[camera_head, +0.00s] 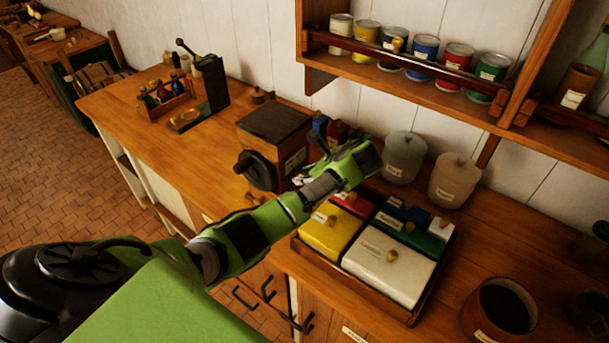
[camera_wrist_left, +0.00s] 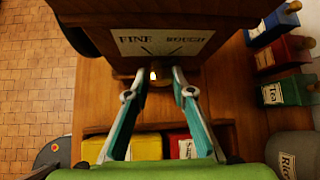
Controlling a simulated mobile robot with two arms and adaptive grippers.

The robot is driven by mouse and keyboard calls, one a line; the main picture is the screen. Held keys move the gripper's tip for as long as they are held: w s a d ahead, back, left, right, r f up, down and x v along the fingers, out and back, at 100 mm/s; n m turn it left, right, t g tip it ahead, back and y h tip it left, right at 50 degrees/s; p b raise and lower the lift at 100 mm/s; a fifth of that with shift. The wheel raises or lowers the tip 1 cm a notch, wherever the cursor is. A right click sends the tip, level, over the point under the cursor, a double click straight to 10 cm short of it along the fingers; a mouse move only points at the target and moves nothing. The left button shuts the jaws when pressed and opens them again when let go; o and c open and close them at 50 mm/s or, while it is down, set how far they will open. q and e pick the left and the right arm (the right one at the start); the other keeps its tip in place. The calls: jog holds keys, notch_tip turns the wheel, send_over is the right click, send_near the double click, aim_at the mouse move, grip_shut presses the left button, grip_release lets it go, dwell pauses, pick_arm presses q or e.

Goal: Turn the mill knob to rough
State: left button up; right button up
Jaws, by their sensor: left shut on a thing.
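The mill (camera_head: 275,137) is a wooden box with a dark top, standing on the wooden counter. In the left wrist view its front (camera_wrist_left: 100,10) carries a pale label plate (camera_wrist_left: 165,42) reading FINE at left and ROUGH at right. A small knob (camera_wrist_left: 153,74) with a bright tip sits below the label. My left gripper (camera_wrist_left: 158,76) is shut on this knob, one finger on either side. In the head view my left gripper (camera_head: 325,142) reaches the mill's right side; the knob is hidden there. The knob's exact setting is hard to read. My right gripper is not in view.
A black round wheel (camera_head: 257,170) sticks out from the mill's left. A tray (camera_head: 420,303) of coloured lidded boxes lies below my left arm. Grey canisters (camera_head: 404,157) stand at the wall. A shelf (camera_head: 400,80) with several tins hangs above.

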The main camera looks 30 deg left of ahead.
pick_arm(q)
jog(key=shift+f, duration=0.1)
dwell(0.4)
jog(key=o, duration=0.8)
jog(key=shift+d, duration=0.1)
jog(key=shift+o, duration=0.2)
jog(key=v, duration=1.2)
jog(key=shift+w, duration=0.25)
jog(key=shift+g, duration=0.3)
